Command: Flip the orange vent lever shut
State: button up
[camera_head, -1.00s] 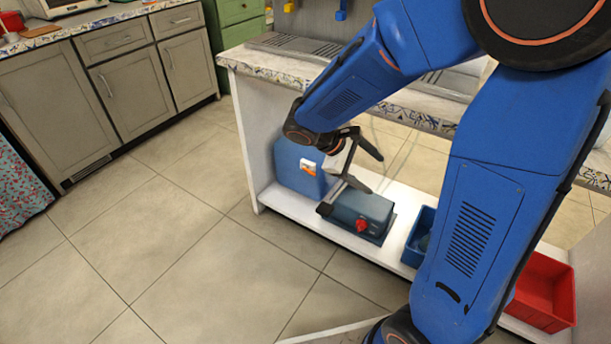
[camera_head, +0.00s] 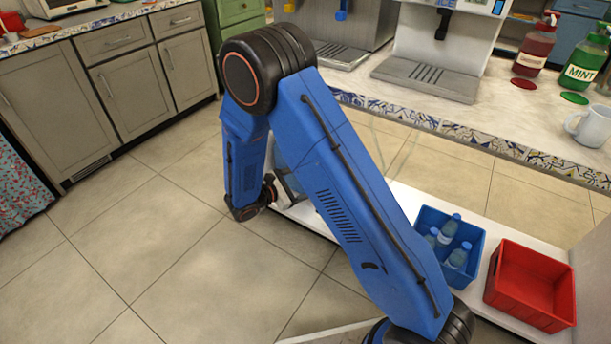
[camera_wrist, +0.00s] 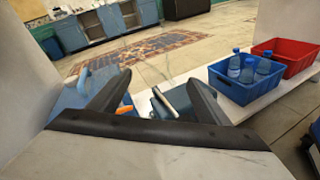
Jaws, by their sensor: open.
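The orange vent lever (camera_wrist: 125,109) shows as a small orange patch in the wrist view, just inside my gripper's left finger, which partly hides it. It sits by a blue container (camera_wrist: 70,99) with a light blue handle (camera_wrist: 84,81). My gripper (camera_wrist: 158,78) is open, its two dark fingers spread wide with nothing held between them. I cannot tell whether a finger touches the lever. In the head view my arm covers the lever and nearly all of the container.
A teal box (camera_wrist: 160,106) lies near the right finger. A blue crate (camera_head: 477,248) of bottles and an empty red crate (camera_head: 534,287) stand farther right on the low shelf (camera_head: 410,200). The counter (camera_head: 470,125) is above. Open floor (camera_head: 150,260) lies left.

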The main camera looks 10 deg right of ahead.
jog(key=w+a+f+n+t+y, duration=0.25)
jog(key=a+f+n+t, duration=0.35)
jog(key=a+f, duration=0.5)
jog(key=x, duration=1.8)
jog(key=shift+s+d+f, duration=0.25)
jog(key=shift+s+d, duration=0.05)
jog(key=shift+h, duration=0.25)
jog(key=shift+c, duration=0.7)
